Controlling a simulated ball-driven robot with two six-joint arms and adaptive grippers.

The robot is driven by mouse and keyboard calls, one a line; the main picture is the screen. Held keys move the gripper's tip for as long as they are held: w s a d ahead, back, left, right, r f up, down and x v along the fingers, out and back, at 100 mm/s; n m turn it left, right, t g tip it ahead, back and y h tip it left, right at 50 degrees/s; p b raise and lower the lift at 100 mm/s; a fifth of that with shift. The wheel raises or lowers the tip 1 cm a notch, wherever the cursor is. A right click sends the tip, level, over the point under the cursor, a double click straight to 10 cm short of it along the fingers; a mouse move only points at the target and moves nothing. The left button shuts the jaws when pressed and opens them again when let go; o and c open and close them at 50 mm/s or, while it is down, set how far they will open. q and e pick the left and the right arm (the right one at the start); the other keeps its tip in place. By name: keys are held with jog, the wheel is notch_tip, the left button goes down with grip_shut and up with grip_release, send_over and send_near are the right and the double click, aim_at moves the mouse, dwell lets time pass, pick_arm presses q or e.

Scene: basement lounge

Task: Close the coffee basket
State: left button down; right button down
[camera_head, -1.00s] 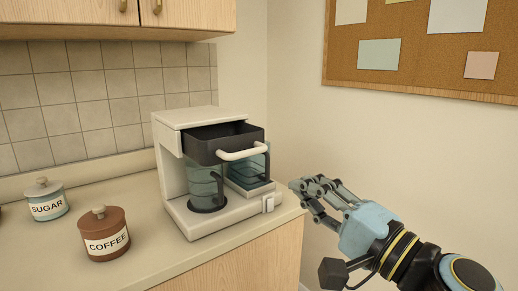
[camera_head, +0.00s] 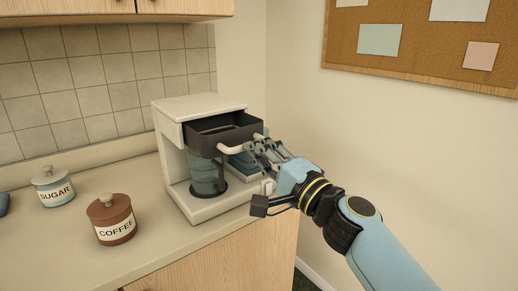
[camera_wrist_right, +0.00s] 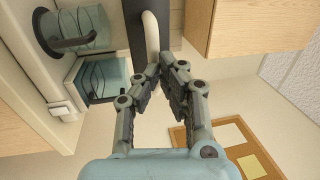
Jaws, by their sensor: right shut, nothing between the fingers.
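The coffee basket (camera_head: 196,138) is a dark, open-topped drawer pulled out from the top of the white coffee machine (camera_head: 195,104). Its pale handle (camera_head: 232,149) sticks out at the front. My right gripper (camera_head: 256,148) is shut and empty at the right end of the handle, overlapping it in the picture. In the right wrist view, the shut fingertips (camera_wrist_right: 163,68) are just below the handle (camera_wrist_right: 150,32), with the dark basket (camera_wrist_right: 134,22) behind it; I cannot tell whether they touch. My left gripper is out of view.
A glass carafe (camera_head: 206,178) stands on the machine's base under the basket. A brown coffee canister (camera_head: 114,229) and a pale blue sugar canister (camera_head: 54,189) stand to the left on the counter (camera_head: 160,245). A wall closes off the back right, with a corkboard (camera_head: 420,45).

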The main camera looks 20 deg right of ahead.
aim_at(229, 134)
jog(key=b+x, duration=0.1)
jog(key=x, duration=0.2)
jog(key=f+b+x, duration=0.1)
jog(key=b+x, duration=0.1)
jog(key=x, duration=0.1)
jog(key=f+b+x, duration=0.1)
jog(key=b+x, duration=0.1)
jog(key=x, duration=0.2)
jog(key=shift+w+f, duration=0.1)
jog(key=shift+w, duration=0.4)
jog(key=shift+r, duration=0.4)
